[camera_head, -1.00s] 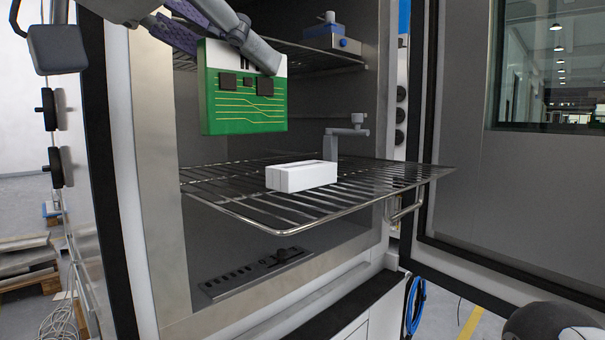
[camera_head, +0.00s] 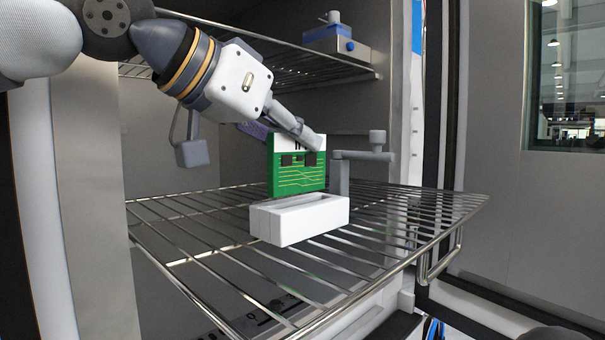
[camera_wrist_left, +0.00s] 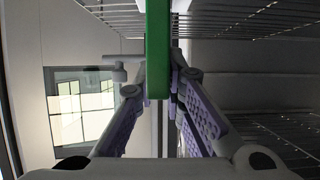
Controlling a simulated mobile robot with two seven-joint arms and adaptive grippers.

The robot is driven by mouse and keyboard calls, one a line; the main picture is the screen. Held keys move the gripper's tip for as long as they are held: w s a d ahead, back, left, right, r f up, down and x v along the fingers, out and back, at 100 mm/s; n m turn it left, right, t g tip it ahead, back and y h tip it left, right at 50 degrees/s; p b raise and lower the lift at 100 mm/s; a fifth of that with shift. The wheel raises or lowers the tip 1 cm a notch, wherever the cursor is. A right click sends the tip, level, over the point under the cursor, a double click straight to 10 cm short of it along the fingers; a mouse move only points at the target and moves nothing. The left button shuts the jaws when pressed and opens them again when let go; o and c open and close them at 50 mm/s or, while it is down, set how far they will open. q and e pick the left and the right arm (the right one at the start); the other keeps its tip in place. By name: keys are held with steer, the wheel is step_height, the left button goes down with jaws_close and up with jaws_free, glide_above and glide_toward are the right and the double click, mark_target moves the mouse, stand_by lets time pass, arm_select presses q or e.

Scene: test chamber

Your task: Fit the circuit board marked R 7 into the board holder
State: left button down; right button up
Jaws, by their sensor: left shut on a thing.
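The green circuit board (camera_head: 297,179) has a white top band, dark chips and yellow traces; its marking is mostly covered and cannot be read. My left gripper (camera_head: 312,140) is shut on its upper edge. The left wrist view shows the board (camera_wrist_left: 158,50) edge-on between the fingers. The white board holder (camera_head: 290,229), a block with a long slot on top, sits on the wire shelf. The board hangs upright, its lower edge just behind or above the holder's far rim; I cannot tell whether it touches. My right gripper is not in view.
A grey post with a side arm and knob (camera_head: 366,157) stands close behind the holder at right. The wire shelf (camera_head: 200,232) is bare at left and front. An upper shelf holds a blue and grey device (camera_head: 329,38). The chamber's side wall (camera_head: 85,200) stands at left.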

mark_target(303, 172)
arm_select(q)
steer(key=f, duration=0.2)
steer(key=w+f, duration=0.1)
steer(key=shift+d+f, duration=0.35)
steer(key=shift+w+f, duration=0.1)
steer(key=shift+f, duration=0.25)
steer(key=c, duration=1.7)
jaws_free()
steer(key=v, duration=1.2)
steer(key=shift+a, duration=0.1)
steer(key=shift+f, duration=0.1)
